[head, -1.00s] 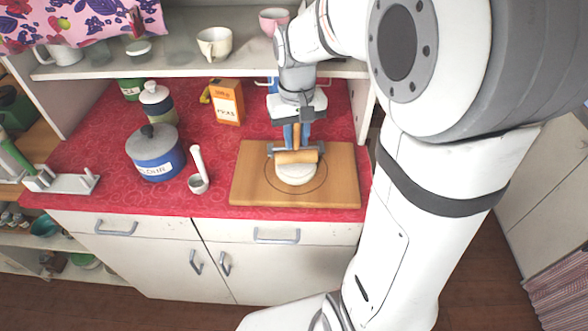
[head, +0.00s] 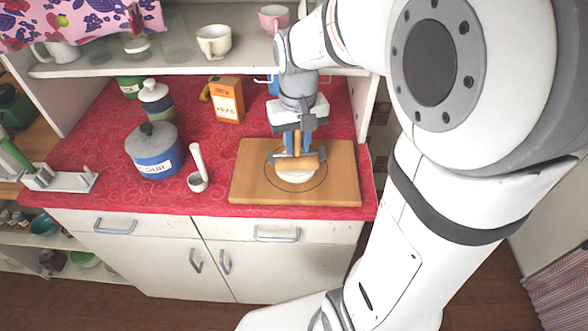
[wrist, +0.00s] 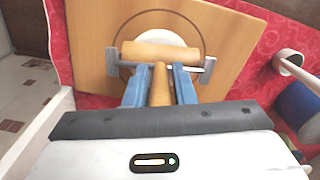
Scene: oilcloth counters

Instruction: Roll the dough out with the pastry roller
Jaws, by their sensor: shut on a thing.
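The pastry roller (head: 297,163) is a short wooden cylinder in a grey metal fork with a wooden handle. My gripper (head: 297,143) is shut on its handle, above the board. In the wrist view the blue fingers of my gripper (wrist: 160,88) flank the handle, and the roller (wrist: 160,55) lies crosswise ahead of them. The pale round dough (head: 295,176) lies on the wooden board (head: 245,185), inside a drawn circle. The roller covers the far part of the dough; whether they touch is hard to tell. In the wrist view some dough (wrist: 160,36) shows beyond the roller.
A white measuring scoop (head: 198,180) lies just left of the board. A shelf (head: 180,65) with cups overhangs the counter's back.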

